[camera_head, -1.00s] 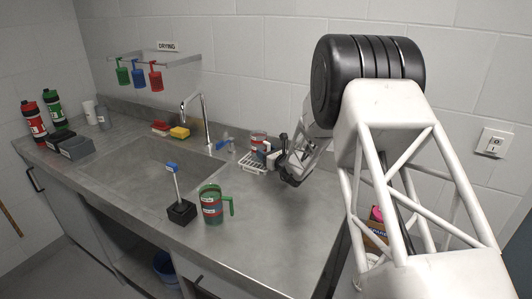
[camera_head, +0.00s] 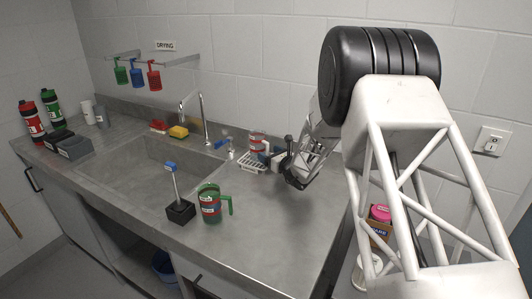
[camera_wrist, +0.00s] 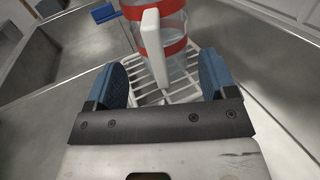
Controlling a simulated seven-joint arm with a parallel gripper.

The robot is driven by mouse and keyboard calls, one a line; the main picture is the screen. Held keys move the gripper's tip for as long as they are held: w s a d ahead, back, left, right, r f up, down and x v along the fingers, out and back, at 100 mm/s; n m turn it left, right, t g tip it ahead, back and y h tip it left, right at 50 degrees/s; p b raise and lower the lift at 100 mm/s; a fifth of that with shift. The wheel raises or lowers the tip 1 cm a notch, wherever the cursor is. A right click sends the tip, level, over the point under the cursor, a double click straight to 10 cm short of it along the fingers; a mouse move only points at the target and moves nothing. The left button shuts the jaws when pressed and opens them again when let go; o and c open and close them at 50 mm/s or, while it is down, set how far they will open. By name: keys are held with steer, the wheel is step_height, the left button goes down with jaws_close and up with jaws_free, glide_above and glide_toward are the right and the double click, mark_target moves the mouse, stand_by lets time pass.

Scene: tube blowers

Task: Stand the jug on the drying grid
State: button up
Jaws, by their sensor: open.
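A clear jug with red bands and a white handle (camera_head: 258,141) stands upright on the white wire drying grid (camera_head: 250,166), at the back of the counter. In the wrist view the jug (camera_wrist: 172,22) shows close up, cut by the top edge, with its base on the bars of the grid (camera_wrist: 182,93). My gripper (camera_wrist: 163,80) is open, its two blue fingers apart on either side of the handle, with gaps to it. In the head view my gripper (camera_head: 274,157) is just right of the jug, and its fingers are partly hidden.
A green jug (camera_head: 211,206) and a black block holding a blue-topped brush (camera_head: 180,211) stand near the counter's front. The sink (camera_head: 160,165) with its tap (camera_head: 204,118) is left of the grid. The right part of the counter is clear.

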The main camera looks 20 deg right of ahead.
steer(key=v, duration=0.8)
steer(key=shift+s+d, duration=0.1)
steer(key=shift+s, duration=0.2)
steer(key=s+a+r+n+g+y, duration=0.2)
steer(key=s+a+r+n+g, duration=0.5)
steer(key=s+a, duration=0.3)
steer(key=s+a+r+n+g+y, duration=0.2)
steer(key=s+a+r+n+g, duration=0.2)
steer(key=s+a+r+n, duration=0.45)
steer(key=s+d+r+n+g+h, duration=0.1)
steer(key=s+n+h, duration=0.4)
steer(key=s, duration=1)
steer(key=s+d+n+g+h, duration=0.2)
steer(key=s+n+h, duration=0.4)
steer(key=s+n, duration=0.4)
steer(key=s, duration=0.6)
steer(key=shift+r+n, duration=0.35)
steer(key=shift+r, duration=0.05)
